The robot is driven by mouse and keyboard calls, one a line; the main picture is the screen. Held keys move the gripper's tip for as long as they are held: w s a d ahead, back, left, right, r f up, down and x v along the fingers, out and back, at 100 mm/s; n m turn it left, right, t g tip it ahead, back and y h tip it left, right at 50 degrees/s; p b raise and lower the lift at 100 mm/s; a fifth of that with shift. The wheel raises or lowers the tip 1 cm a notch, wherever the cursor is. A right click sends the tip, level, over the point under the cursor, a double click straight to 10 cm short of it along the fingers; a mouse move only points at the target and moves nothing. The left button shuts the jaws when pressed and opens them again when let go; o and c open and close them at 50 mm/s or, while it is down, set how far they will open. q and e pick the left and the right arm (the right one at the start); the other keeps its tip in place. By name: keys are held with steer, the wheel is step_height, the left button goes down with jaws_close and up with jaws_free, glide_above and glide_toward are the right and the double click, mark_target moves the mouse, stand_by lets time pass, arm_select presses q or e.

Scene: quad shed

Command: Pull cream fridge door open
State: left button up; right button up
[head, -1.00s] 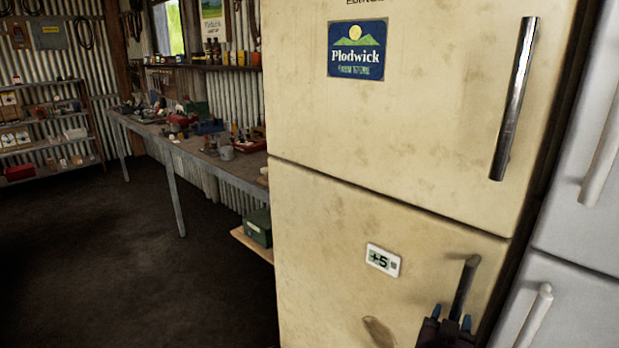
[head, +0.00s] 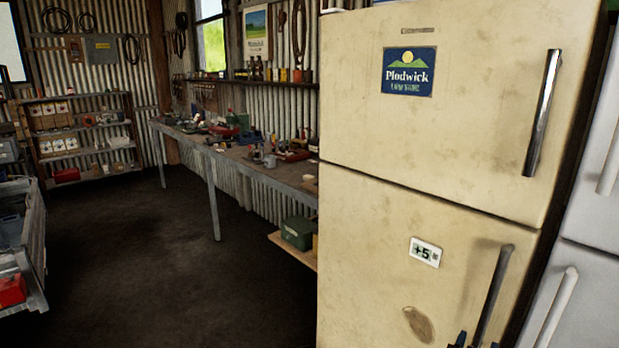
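The cream fridge (head: 430,150) stands at the right in the head view. Its upper door has a "Plodwick" sticker and a long metal handle (head: 543,112). Its lower door (head: 370,265) carries a small "+5" label and a dark slanted handle (head: 492,295). Both doors look shut and flush. At the bottom edge, two blue-tipped fingers of a gripper, apparently my right (head: 477,341), stand apart on either side of the lower handle's lower end. The rest of this gripper is cut off, and contact is not clear. My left gripper is not in view.
A white fridge (head: 575,275) with pale handles stands close on the right. A cluttered workbench (head: 240,163) runs along the wall to the left. A grey trailer-like box (head: 35,245) is at the left edge. The dark floor between is clear.

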steer(key=s+a+f+n+y, duration=0.3)
steer(key=a+f+n+y, duration=0.2)
steer(key=f+n+y, duration=0.25)
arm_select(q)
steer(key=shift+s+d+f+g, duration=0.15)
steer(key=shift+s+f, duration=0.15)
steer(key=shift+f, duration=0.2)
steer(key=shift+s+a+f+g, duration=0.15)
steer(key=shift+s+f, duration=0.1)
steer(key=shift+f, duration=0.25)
arm_select(e)
steer(key=s+f+g+y, duration=0.1)
steer(key=s+f, duration=0.4)
steer(key=s, duration=0.4)
steer(key=s+d+f+g+y, duration=0.1)
steer(key=s+f+g+y, duration=0.1)
steer(key=s+f, duration=0.4)
steer(key=s, duration=0.3)
steer(key=shift+s, duration=0.15)
